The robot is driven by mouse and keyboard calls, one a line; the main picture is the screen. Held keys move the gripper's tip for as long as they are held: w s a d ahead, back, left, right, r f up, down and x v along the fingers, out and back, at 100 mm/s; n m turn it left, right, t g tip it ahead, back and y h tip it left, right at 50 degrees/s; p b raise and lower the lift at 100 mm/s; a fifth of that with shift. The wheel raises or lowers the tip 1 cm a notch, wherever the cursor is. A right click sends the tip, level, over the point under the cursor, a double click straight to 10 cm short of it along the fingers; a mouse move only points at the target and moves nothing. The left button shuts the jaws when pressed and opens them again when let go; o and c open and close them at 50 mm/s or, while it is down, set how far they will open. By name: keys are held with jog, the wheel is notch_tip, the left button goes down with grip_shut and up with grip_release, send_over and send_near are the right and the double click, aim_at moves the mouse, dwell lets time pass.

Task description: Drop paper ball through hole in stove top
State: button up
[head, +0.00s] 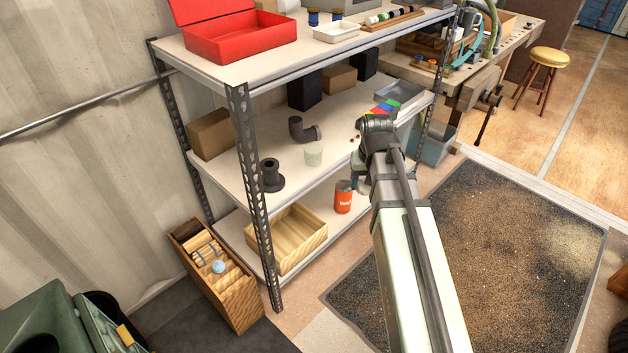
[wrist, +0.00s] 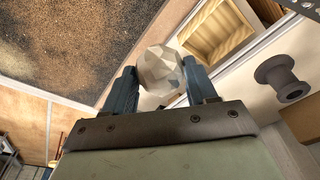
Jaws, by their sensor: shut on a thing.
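The pale, faceted paper ball (wrist: 160,66) is held between the two blue-grey fingers of my gripper (wrist: 163,82) in the wrist view. It is off any surface, over the area between the lower shelf and the dark mat. In the head view my arm hides most of the gripper, and I cannot make out the ball there. A green metal body (head: 42,325), which looks like the stove, is at the bottom left of the head view, cut by the frame edge. A dark round opening shows in its top, far from my gripper.
A metal shelf unit (head: 240,120) stands between my arm and the wall, holding a red box (head: 238,38), pipe pieces, a can (head: 343,196) and a wooden tray (head: 290,238). A wooden crate (head: 222,285) stands by its left end. The dark mat (head: 490,250) is clear.

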jog(key=s+a+r+n, duration=0.1)
jog(key=s+a+n, duration=0.3)
jog(key=a, duration=1)
jog(key=s+a+n+y, duration=0.1)
jog(key=s+a, duration=0.4)
jog(key=a, duration=0.8)
jog(key=s+a+r+n, duration=0.1)
jog(key=s+a+n, duration=0.3)
jog(key=a, duration=1)
jog(key=shift+s+a+r+n+g, duration=0.3)
jog(key=shift+s+a+r+n, duration=0.95)
jog(key=shift+s+a, duration=4.45)
jog(key=shift+s+a+r+n+g, duration=0.3)
jog(key=shift+s+a+r+n, duration=0.95)
jog(key=shift+s+a, duration=4.5)
jog(key=shift+s+a+r+n+g, duration=0.5)
jog(key=shift+s+a+n, duration=1.2)
jog(key=shift+s+a, duration=4)
notch_tip(320, 180, down, 8)
jog(key=shift+s+d+y, duration=0.4)
jog(key=shift+d, duration=0.05)
